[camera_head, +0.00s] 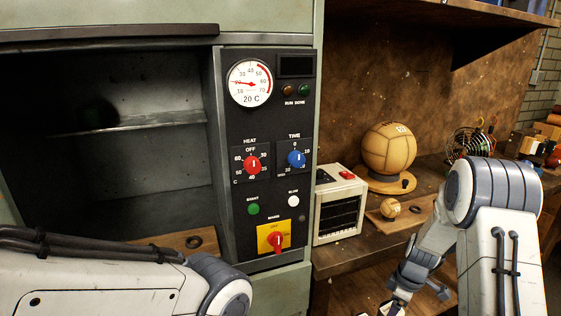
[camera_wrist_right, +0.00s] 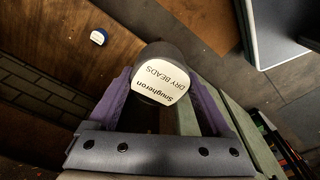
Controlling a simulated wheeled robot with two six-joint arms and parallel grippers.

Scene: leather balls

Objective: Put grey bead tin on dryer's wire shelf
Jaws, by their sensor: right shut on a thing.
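The grey bead tin (camera_wrist_right: 166,82), dark with a white "DRY BEADS" label, is between the purple fingers of my right gripper (camera_wrist_right: 163,96) in the right wrist view. The gripper is shut on it. The wire shelf (camera_head: 150,120) crosses the dim chamber at mid height. My left arm crosses the lower left, its gripper out of view.
A dark rounded shape (camera_head: 97,116) sits at the shelf's left, too dim to identify. A small cream heater-like box (camera_head: 340,204) stands beside the dryer. A large tan ball (camera_head: 389,148) on a stand and a small ball (camera_head: 390,208) are on the wooden bench.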

